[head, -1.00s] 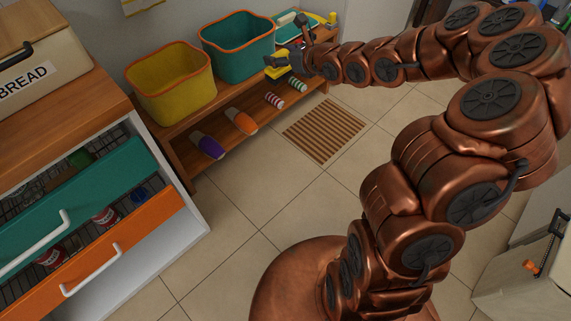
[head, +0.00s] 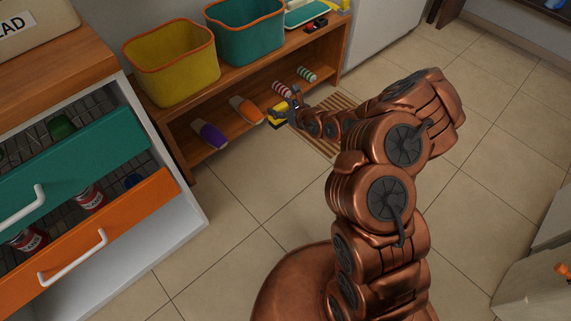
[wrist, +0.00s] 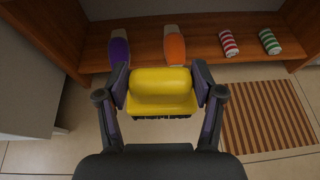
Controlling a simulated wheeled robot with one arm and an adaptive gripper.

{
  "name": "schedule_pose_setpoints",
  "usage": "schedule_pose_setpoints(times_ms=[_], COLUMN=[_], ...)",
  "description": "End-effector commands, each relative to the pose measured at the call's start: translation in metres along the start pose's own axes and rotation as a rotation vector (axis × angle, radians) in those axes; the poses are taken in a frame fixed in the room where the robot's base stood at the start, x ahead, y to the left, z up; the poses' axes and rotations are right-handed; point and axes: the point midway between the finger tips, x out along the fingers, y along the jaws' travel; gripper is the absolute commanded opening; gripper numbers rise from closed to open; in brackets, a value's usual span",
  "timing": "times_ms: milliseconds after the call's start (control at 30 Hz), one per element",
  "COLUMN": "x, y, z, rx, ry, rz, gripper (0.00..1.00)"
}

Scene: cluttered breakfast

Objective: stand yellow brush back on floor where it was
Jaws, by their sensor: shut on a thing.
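The yellow brush (wrist: 160,88) is a rounded yellow block with dark bristles along its lower edge in the wrist view. My gripper (wrist: 161,92) is shut on it, with one finger on each side. In the head view the brush (head: 279,115) is small and partly covered by my gripper (head: 290,110). It is in front of the low shelf, near the left end of the striped mat. I cannot tell whether the bristles touch the floor.
The wooden shelf (head: 174,105) holds a yellow bin (head: 170,65) and a teal bin (head: 243,33) on top, with slippers and rolled striped cloths below. The brown striped mat (wrist: 268,117) lies to the right. Open drawers (head: 100,240) stand at left. Tiled floor is clear in front.

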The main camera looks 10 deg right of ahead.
Motion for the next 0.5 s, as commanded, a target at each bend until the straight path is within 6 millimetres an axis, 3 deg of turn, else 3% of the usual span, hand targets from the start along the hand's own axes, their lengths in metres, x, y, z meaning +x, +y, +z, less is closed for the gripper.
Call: schedule_pose_setpoints(times_ms=[33,500], x=[0.007,0.033], y=[0.001,0.007], z=[-0.022,-0.153], rx=[-0.001,0.001], ry=[0.006,0.005], rz=[0.000,-0.001], gripper=[0.32,0.32])
